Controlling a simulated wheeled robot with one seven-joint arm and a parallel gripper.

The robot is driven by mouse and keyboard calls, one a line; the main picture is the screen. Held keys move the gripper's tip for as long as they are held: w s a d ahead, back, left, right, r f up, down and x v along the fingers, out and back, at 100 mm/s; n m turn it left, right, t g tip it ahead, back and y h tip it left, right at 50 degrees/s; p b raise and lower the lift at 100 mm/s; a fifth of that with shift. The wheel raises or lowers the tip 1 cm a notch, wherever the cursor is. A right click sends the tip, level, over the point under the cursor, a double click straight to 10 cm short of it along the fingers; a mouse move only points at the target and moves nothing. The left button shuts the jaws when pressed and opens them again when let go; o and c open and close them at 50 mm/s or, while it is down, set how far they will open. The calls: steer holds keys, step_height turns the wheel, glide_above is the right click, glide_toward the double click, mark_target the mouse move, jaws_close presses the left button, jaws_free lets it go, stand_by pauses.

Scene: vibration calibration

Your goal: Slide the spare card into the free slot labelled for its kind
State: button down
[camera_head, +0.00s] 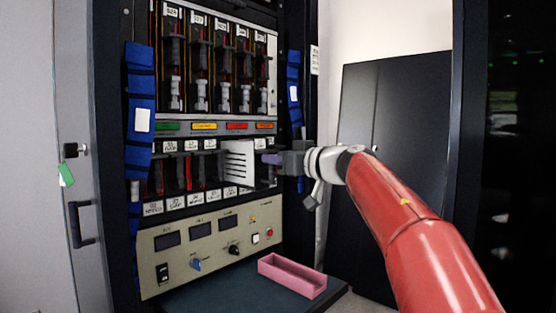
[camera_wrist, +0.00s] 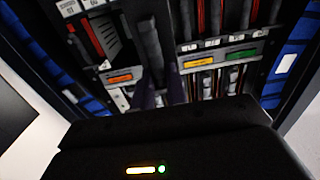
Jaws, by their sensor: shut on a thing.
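A white card (camera_head: 238,163) with dark stripes along one edge is upright in front of the right part of the lower card row in the rack. My gripper (camera_head: 272,159) comes from the right and is shut on it. In the wrist view my gripper's dark fingers (camera_wrist: 160,92) point at the rack, and the held card is hard to make out there. The lower row (camera_head: 178,173) has dark slots, red-edged cards and white labels (camera_head: 175,203) above and below. The card hides the slots behind it; I cannot tell whether its edge is inside one. Label text is too small to read.
An upper row of cards (camera_head: 200,95) with grey handles sits above coloured strips (camera_head: 204,126). Below is a beige control panel (camera_head: 205,242) with knobs. A pink tray (camera_head: 292,275) lies on the dark shelf (camera_head: 215,296). Blue cable bundles (camera_head: 139,85) flank the rack.

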steer(key=shift+x, duration=1.95)
